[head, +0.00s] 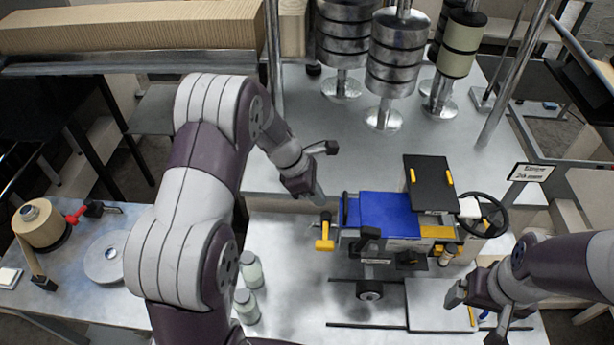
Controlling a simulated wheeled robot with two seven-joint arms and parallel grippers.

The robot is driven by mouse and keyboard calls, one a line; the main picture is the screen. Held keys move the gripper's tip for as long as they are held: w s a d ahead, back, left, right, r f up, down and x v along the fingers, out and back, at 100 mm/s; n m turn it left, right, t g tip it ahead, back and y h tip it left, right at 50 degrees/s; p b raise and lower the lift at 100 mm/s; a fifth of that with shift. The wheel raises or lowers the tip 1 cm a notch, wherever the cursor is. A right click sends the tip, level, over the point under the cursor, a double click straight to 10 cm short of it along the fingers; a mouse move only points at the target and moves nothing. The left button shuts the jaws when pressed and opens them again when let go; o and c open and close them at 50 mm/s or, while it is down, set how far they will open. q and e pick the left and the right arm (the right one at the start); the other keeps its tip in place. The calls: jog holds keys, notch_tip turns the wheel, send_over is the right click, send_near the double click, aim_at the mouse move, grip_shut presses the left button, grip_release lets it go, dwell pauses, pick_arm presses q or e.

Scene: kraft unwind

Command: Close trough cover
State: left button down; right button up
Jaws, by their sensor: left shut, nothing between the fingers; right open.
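A small machine stands on the metal table in the head view, with a blue block or cover (388,214) on its left part. A black panel with yellow strips (428,185) stands raised behind its right part; it looks like the trough cover, though I cannot be sure. The trough itself is not clearly visible. My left gripper (317,194) is shut and empty, just behind and left of the blue part, apart from the panel. My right gripper (476,314) is open and empty at the front right, beside a flat grey plate (438,304).
A black handwheel (483,214) is at the machine's right end and a yellow handle (325,232) at its left. Metal rollers (397,52) stand behind. Small jars (246,305) sit near my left arm. A side table (70,270) holds a brown roll (38,222).

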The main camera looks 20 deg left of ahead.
pick_arm(q)
jog(key=d+r+p, duration=0.1)
jog(key=d, duration=0.2)
jog(key=p, duration=0.3)
send_over(373, 213)
jog(key=shift+w+r, duration=0.1)
jog(key=shift+r, duration=0.1)
jog(key=shift+d, duration=0.15)
pick_arm(e)
jog(key=r, duration=0.4)
jog(key=shift+s+a+r, duration=0.15)
jog(key=shift+s+r, duration=0.15)
jog(key=shift+s, duration=0.1)
pick_arm(q)
jog(key=shift+f+b, duration=0.1)
jog(key=shift+b, duration=0.2)
